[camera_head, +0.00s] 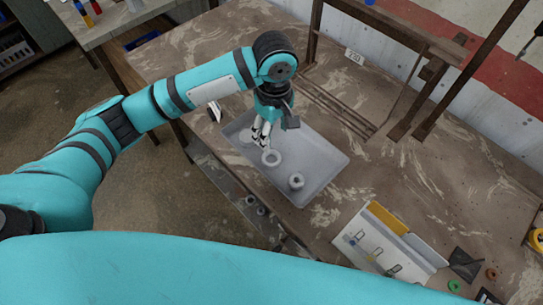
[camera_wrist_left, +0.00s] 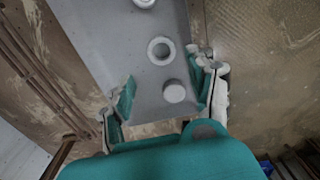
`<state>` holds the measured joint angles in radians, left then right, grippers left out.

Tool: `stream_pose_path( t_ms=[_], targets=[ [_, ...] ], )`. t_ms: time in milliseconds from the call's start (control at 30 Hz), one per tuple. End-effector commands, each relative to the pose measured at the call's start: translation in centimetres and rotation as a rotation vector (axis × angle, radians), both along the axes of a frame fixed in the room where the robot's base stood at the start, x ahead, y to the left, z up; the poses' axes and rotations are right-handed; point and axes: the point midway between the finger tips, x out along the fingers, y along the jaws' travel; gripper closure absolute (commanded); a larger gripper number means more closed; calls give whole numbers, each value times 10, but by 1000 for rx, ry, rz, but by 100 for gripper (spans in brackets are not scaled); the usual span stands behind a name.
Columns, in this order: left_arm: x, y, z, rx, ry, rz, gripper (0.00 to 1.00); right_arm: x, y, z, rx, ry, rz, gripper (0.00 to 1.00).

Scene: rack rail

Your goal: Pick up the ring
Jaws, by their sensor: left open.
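A pale ring (camera_head: 271,157) lies flat in the middle of a grey tray (camera_head: 325,160) on the workbench; in the left wrist view the ring (camera_wrist_left: 160,50) shows its open centre. My left gripper (camera_head: 262,134) points down over the tray, just beyond the ring in the head view. In the left wrist view my left gripper (camera_wrist_left: 165,88) has its fingers apart, with nothing held. A round grey disc (camera_wrist_left: 174,91) shows between the fingers, and the ring sits above it in that picture. My right gripper is not in view.
A small round part (camera_head: 296,180) stands in the tray near its front side. A brown metal frame (camera_head: 375,75) rises behind the tray. A white panel with yellow parts (camera_head: 388,245) lies to the right. The bench right of the tray has free room.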

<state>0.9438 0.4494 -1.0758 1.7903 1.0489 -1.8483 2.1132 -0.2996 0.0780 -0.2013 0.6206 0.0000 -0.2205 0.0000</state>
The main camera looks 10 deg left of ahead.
Motion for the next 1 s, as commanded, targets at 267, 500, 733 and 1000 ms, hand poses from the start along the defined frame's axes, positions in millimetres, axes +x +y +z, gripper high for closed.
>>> stream_pose_path(
  t_ms=[267,500,733,1000],
  targets=[
    [0,0,-51,1,1,-1,42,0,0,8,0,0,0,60],
    [1,2,-67,0,-1,-2,42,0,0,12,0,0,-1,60],
    [2,7,-101,0,0,-1,42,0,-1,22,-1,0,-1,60],
    [2,6,-114,-1,-3,-4,42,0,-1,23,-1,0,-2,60]
  ],
)
